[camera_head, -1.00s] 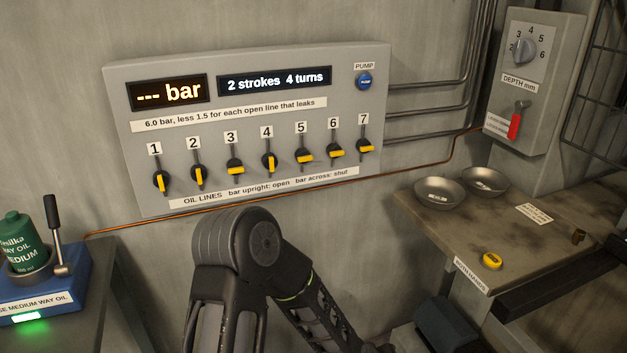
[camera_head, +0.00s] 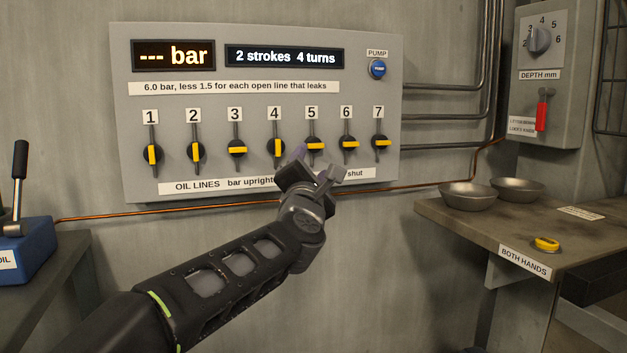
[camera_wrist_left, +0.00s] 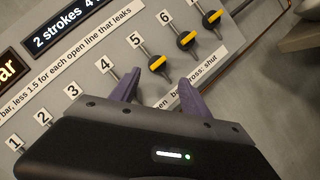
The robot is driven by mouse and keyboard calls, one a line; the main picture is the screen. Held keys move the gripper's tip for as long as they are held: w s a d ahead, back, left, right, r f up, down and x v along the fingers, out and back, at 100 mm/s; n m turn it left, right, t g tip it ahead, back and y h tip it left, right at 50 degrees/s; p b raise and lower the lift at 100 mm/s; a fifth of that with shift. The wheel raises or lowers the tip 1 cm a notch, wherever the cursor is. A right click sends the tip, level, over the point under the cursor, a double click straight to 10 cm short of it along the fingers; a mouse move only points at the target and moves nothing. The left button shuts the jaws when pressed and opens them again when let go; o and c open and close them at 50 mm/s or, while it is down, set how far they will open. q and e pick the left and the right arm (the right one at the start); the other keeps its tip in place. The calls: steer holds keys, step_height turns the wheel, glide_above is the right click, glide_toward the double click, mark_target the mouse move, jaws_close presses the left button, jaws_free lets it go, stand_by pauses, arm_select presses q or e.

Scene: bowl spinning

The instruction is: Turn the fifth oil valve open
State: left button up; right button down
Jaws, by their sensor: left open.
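The fifth oil valve (camera_head: 316,146) is a round black knob with a yellow bar, under the label 5 on the grey wall panel (camera_head: 290,99). Its bar lies across. My left gripper (camera_head: 318,167) is open and empty, just below and in front of this valve. In the left wrist view the gripper's two purple fingers (camera_wrist_left: 158,80) point at the panel, and the fifth valve (camera_wrist_left: 157,63) shows between and just beyond their tips. I see no contact. My right gripper is not in view.
Valve 4 (camera_head: 277,147) stands upright close on the left; valve 6 (camera_head: 350,144) lies across on the right. The display (camera_head: 285,56) reads 2 strokes 4 turns. The blue pump button (camera_head: 378,69) is at upper right. A bench (camera_head: 470,220) with bowls is at right.

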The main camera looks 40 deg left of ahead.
mark_target(314, 148)
arm_select(q)
steer(key=shift+s+r, duration=0.2)
steer(key=shift+r, duration=0.1)
steer(key=shift+w+a, duration=0.1)
steer(key=p+x, duration=0.1)
steer(key=x, duration=0.6)
steer(key=shift+w+a+r, duration=0.1)
steer(key=shift+w+a, duration=0.1)
steer(key=shift+w, duration=0.1)
jaws_close()
stand_by(0.4)
